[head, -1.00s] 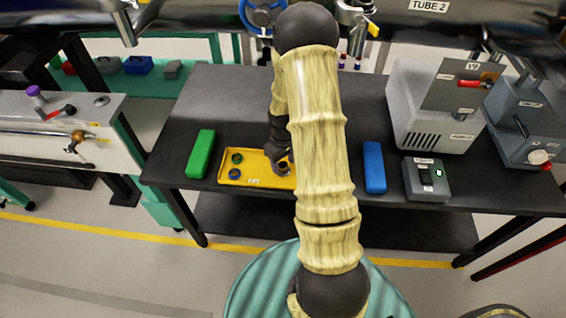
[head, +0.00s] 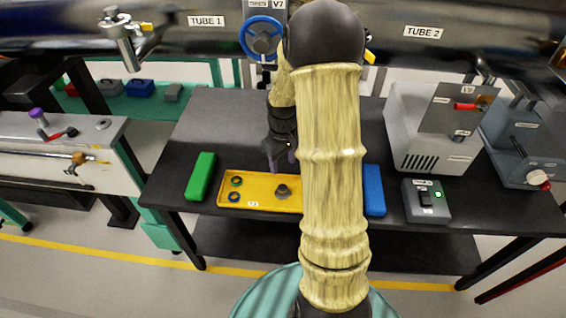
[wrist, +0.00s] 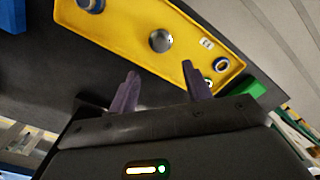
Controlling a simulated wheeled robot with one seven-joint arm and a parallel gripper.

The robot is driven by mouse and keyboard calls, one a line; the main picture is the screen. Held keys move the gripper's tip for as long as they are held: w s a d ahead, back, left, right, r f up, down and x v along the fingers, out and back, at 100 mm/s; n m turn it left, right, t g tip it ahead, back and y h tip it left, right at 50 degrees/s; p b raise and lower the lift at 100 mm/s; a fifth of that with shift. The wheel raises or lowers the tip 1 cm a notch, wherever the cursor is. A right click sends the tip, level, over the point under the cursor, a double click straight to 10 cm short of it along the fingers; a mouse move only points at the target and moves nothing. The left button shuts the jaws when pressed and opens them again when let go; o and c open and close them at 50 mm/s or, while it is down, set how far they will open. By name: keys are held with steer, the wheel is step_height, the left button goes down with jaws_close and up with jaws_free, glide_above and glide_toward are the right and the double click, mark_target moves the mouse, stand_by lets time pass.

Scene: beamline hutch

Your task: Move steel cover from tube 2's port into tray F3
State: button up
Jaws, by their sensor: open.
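The yellow tray (head: 262,205), its label seeming to read F3, lies on the dark bench. A round grey steel cover (head: 282,191) rests flat inside it; in the wrist view the cover (wrist: 160,40) is a shiny disc on the tray floor (wrist: 125,25). My gripper (head: 280,160) is just behind and above the cover, apart from it. In the wrist view my gripper (wrist: 158,86) has its purple fingers spread with nothing between them. Tube 2 (head: 425,45) runs along the top right; its port is hidden behind my arm.
A grey switch box (head: 426,202) and cabinet (head: 415,130) stand to the right.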

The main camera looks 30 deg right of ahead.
steer(key=shift+a, duration=0.1)
steer(key=s+a+r+m+t, duration=0.2)
steer(key=s+a+r, duration=0.6)
steer(key=s+a, duration=0.4)
steer(key=shift+s+a+t, duration=0.2)
steer(key=shift+a+t, duration=0.1)
steer(key=shift+a, duration=0.4)
